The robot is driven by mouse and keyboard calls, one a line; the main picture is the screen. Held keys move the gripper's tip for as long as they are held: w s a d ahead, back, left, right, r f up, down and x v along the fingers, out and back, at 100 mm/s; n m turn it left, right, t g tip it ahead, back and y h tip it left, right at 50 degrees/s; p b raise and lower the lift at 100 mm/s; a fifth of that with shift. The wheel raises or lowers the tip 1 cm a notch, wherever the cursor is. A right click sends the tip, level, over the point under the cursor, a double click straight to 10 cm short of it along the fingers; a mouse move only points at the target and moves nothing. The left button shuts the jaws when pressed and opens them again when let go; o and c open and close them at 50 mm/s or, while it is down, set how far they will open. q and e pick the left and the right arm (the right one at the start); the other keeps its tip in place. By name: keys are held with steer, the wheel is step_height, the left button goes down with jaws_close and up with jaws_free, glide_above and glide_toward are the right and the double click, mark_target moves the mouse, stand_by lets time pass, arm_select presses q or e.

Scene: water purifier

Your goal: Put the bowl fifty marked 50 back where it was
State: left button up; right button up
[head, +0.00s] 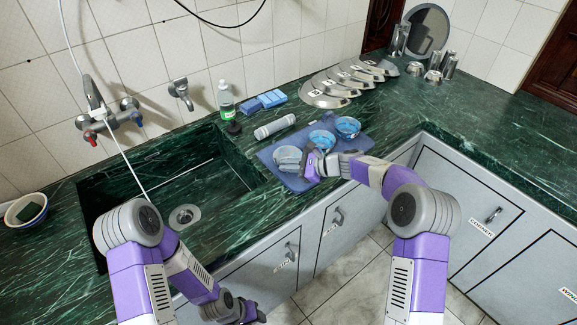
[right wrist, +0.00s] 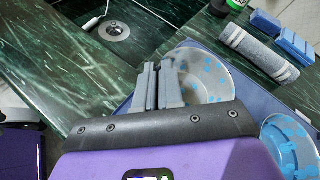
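Three bowls stand on a blue mat (head: 266,157) on the green counter: a pale clear one (head: 287,152) at the left, a blue-patterned one (head: 322,139) in the middle and another (head: 348,126) at the right. I cannot read a 50 on any of them. My right gripper (head: 292,161) is at the left bowl. In the right wrist view its fingers (right wrist: 159,86) are close together at the near left rim of that bowl (right wrist: 208,78), with the rim seeming to lie between them. My left gripper (head: 250,312) hangs low in front of the cabinets; its fingers are unclear.
The sink (head: 185,215) lies left of the mat. A row of metal lids (head: 325,98) lies behind the bowls.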

steer(key=o, duration=0.4)
steer(key=shift+o, duration=0.2)
steer(key=shift+d+r+p, duration=0.15)
steer(key=shift+r+p, duration=0.15)
steer(key=shift+p, duration=0.05)
steer(key=p+v, duration=0.1)
steer(key=v, duration=1)
steer(key=shift+s+d, duration=0.2)
steer(key=shift+d, duration=0.1)
